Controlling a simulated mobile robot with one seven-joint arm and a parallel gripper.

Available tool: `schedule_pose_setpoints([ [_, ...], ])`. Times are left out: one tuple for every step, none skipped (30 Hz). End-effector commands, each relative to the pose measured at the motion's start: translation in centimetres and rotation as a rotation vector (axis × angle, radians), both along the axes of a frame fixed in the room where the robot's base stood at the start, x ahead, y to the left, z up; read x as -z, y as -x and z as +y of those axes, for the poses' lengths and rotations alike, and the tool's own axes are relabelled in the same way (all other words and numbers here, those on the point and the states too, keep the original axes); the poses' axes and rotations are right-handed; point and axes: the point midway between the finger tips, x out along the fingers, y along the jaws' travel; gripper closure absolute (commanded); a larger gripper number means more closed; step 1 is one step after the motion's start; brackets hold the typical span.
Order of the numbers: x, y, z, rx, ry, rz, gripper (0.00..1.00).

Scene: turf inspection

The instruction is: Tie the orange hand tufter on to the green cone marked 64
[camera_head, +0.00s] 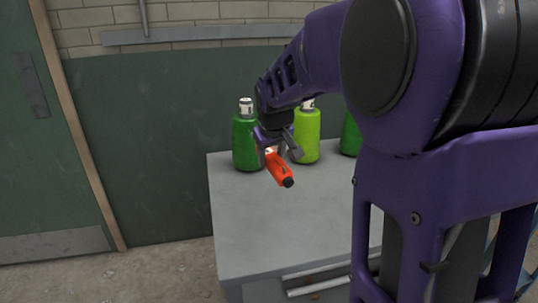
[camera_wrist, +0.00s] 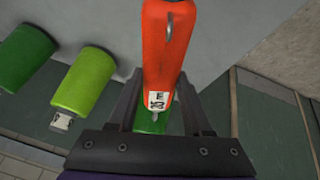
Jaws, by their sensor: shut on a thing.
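My gripper (camera_head: 279,153) is shut on the orange hand tufter (camera_head: 281,172), which it holds above the table in front of the green cones. In the wrist view the tufter (camera_wrist: 166,50) lies between the fingers, with a white label and a metal piece on its side. A dark green cone (camera_head: 246,143) stands at the left, a light green cone (camera_head: 308,136) beside it, and another dark green cone (camera_head: 350,136) at the right, partly hidden by my arm. In the wrist view one dark green cone (camera_wrist: 153,123) shows behind the tufter's end. I cannot read the cones' numbers.
The cones stand along the back of a grey table (camera_head: 240,215), whose front part is bare. A green wall stands close behind. A green door (camera_head: 40,150) is at the left. Light-coloured bars (camera_head: 318,284) show below the table's front edge.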

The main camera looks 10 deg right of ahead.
Motion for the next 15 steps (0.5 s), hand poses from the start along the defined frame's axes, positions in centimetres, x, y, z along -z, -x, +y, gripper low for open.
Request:
schedule_pose_setpoints([
  [0.0, 0.4, 0.0, 0.0, 0.0, -0.003, 1.0],
  [0.0, 0.6, 0.0, 0.0, 0.0, -0.003, 1.0],
  [0.0, 0.9, 0.0, 0.0, 0.0, -0.003, 1.0],
  [0.0, 1.2, 0.0, 0.0, 0.0, -0.004, 1.0],
  [0.0, 1.4, 0.0, 0.0, 0.0, -0.003, 1.0],
  [0.0, 1.7, 0.0, 0.0, 0.0, -0.003, 1.0],
  [-0.1, 2.0, 0.0, 0.0, 0.0, -0.003, 1.0],
  [-0.1, 2.2, 0.0, 0.0, 0.0, -0.004, 1.0],
  [-0.1, 2.5, 0.0, 0.0, 0.0, -0.003, 1.0],
  [-0.1, 2.7, 0.0, 0.0, 0.0, -0.003, 1.0],
  [-0.1, 3.0, 0.0, 0.0, 0.0, -0.003, 1.0],
  [-0.1, 3.3, 0.0, 0.0, 0.0, -0.004, 1.0],
  [-0.1, 3.5, 0.0, 0.0, 0.0, -0.004, 1.0],
  [-0.1, 3.7, 0.0, 0.0, 0.0, -0.003, 1.0],
  [-0.1, 3.9, 0.0, 0.0, 0.0, -0.003, 1.0],
])
